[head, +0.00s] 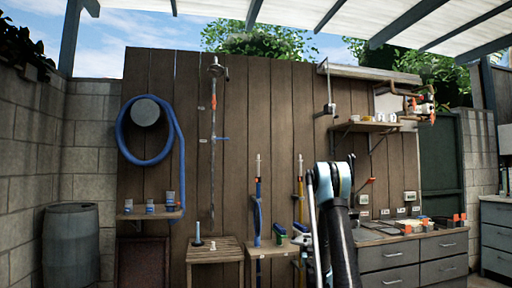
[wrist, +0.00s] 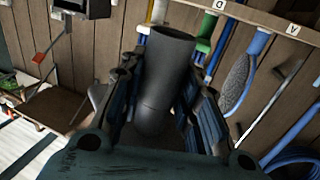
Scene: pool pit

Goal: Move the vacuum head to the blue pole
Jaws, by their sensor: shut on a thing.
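My gripper (wrist: 162,90) is shut on a dark grey cylinder (wrist: 165,65) in the wrist view. The cylinder stands up between the two fingers; I cannot tell for certain whether it is part of the vacuum head. In the head view my gripper is hidden or unclear behind my arm. The blue pole (head: 258,200) stands upright against the plank wall, left of my arm, with a blue loop beside it. A yellow pole (head: 300,190) stands to its right. In the wrist view, blue shafts and a grey-blue brush (wrist: 238,80) show right of the cylinder.
Low wooden stands (head: 215,246) are below the poles. A coiled blue hose (head: 122,140) hangs at left above a small shelf (head: 150,214). A grey barrel (head: 70,245) stands by the block wall. A drawer counter (head: 415,258) is at right.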

